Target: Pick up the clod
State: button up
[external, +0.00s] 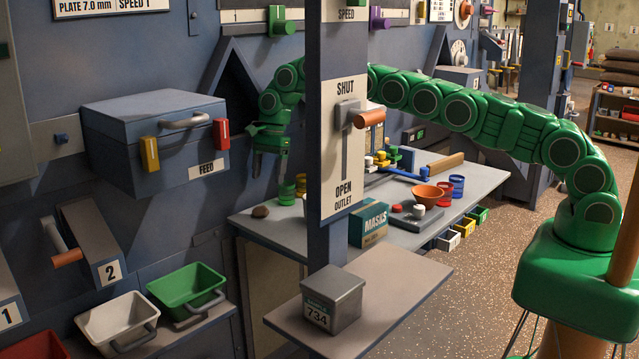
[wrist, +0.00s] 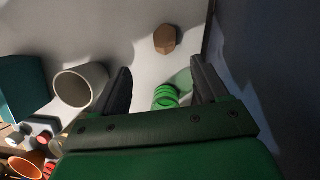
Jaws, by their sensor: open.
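The clod is a small brown lump (external: 260,212) on the left end of the grey workbench in the external view. In the wrist view the clod (wrist: 165,39) lies on the pale bench top, beyond the fingertips and apart from them. My gripper (external: 270,165) points down above the bench's left end. In the wrist view my gripper (wrist: 160,82) is open, and no object is held between its two dark fingers. A green ribbed round object (wrist: 166,97) shows between the fingers, below them; its lower part is hidden by the gripper.
A pale cup (wrist: 80,84) stands left of the fingers, with a teal box (wrist: 22,88) further left. A dark wall edges the bench at right. In the external view a post with the outlet panel (external: 343,150) stands in front of the bench, near a masks box (external: 369,223).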

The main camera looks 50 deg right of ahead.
aim_at(261, 207)
jog(key=shift+w+a+f+m, duration=0.2)
jog(key=shift+a+f, duration=0.15)
jog(key=shift+f, duration=0.25)
jog(key=shift+w+a+f+m, duration=0.15)
jog(key=shift+a+f, duration=0.15)
jog(key=shift+f, duration=0.3)
jog(key=shift+x, duration=3.8)
jog(key=shift+d, duration=0.2)
jog(key=c, duration=1.1)
